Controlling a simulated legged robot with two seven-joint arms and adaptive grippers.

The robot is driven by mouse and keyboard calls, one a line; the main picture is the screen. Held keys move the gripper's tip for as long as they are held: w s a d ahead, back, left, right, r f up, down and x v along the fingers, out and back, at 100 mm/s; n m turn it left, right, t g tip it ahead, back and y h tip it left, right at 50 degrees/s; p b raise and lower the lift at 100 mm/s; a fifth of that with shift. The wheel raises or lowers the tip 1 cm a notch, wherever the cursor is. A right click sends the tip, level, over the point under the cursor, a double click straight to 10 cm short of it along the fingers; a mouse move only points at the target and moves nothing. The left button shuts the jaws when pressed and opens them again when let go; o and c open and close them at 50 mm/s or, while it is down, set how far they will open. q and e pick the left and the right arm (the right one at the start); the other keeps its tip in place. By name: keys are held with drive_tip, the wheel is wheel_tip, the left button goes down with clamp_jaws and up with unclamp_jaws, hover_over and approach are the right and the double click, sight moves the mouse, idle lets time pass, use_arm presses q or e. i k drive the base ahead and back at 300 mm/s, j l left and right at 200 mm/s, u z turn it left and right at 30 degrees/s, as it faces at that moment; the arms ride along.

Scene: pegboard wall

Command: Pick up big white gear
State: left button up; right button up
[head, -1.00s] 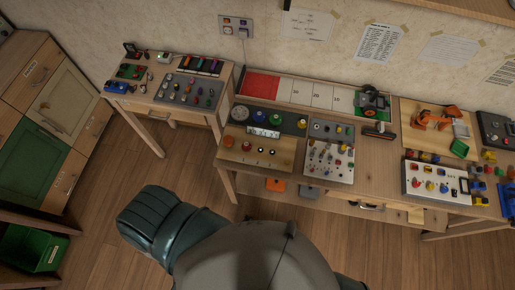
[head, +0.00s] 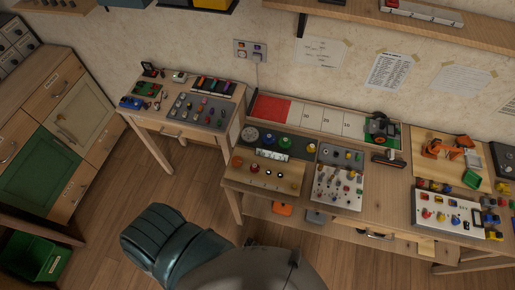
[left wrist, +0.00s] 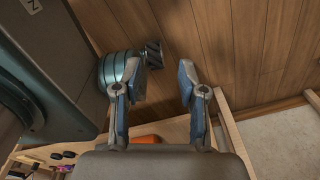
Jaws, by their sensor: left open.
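I cannot make out a big white gear in either view. My left gripper (left wrist: 160,78) shows in the left wrist view, with its two blue-grey fingers apart and nothing between them. It hangs above the wooden floor (left wrist: 230,45), close to a wooden table edge. In the head view neither gripper shows; only parts of my own body are at the bottom. My right gripper is in neither view.
A long workbench (head: 395,215) carries a knob board (head: 340,185), a switch panel (head: 447,213) and an orange model arm (head: 445,147). A smaller table (head: 205,138) stands left of it. Cabinets and a green bin (head: 33,257) are far left. Open floor lies between.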

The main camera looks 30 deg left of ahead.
sight(249, 134)
drive_tip(key=j, duration=0.85)
drive_tip(key=k+j, duration=0.15)
drive_tip(key=j, duration=1.6)
drive_tip(key=k, duration=0.05)
